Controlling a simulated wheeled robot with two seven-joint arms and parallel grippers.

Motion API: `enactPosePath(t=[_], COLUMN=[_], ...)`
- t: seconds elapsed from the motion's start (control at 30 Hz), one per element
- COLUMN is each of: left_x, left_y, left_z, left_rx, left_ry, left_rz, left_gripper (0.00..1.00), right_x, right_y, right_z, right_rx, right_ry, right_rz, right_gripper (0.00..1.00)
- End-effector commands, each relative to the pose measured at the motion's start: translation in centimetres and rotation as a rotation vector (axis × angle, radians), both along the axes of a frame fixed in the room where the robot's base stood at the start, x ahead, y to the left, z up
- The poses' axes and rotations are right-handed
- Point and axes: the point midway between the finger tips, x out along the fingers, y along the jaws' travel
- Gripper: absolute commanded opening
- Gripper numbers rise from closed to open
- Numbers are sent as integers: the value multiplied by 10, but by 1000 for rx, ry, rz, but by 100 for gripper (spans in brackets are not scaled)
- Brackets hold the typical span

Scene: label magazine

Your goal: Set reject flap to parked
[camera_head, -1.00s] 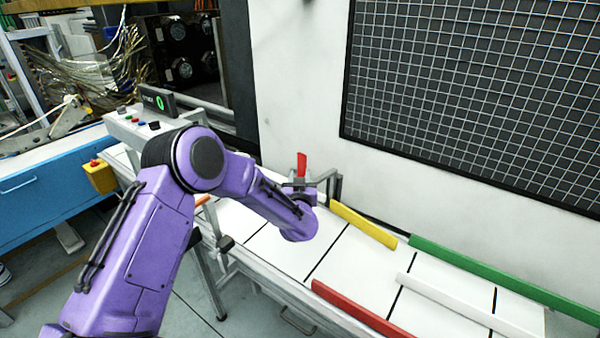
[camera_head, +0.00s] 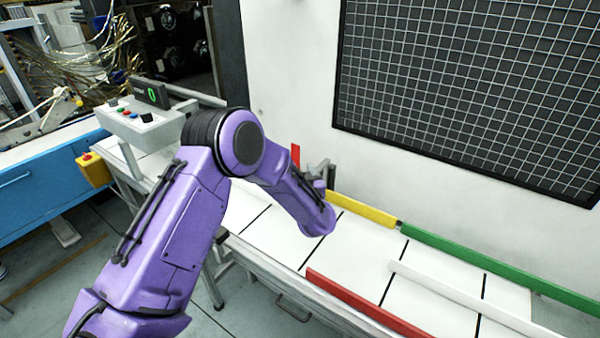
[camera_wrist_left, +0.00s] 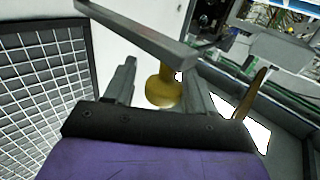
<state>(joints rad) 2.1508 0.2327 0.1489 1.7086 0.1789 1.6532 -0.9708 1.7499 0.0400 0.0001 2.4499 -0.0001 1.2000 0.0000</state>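A grey bar (camera_wrist_left: 140,32) crosses just beyond the fingertips. In the head view a red upright piece (camera_head: 295,155) and a grey bracket (camera_head: 328,173) stand behind my wrist. I cannot tell which part is the reject flap. My right gripper is not in view.
Yellow (camera_head: 362,210), green (camera_head: 490,266), white (camera_head: 465,297) and red (camera_head: 365,300) rails line the belt (camera_head: 350,250). A control box with buttons (camera_head: 140,122) stands at the left. A black mesh panel (camera_head: 470,90) is on the wall behind.

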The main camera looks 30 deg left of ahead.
Motion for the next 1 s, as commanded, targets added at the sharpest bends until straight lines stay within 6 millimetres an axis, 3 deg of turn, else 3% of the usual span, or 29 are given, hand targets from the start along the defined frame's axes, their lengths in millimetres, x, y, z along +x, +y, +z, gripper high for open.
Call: enactPosePath(t=[0.33,0.7,1.0], left_x=[-4,-58,-74], left_y=[-4,-63,-77], left_z=[-2,-3,0], left_rx=[-1,3,0], left_ry=[1,0,0], left_rz=[-2,-5,0], left_gripper=[58,58,58], right_x=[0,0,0], right_y=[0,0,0], right_z=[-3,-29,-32], right_rx=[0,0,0], right_ry=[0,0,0], right_rz=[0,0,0], right_gripper=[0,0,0])
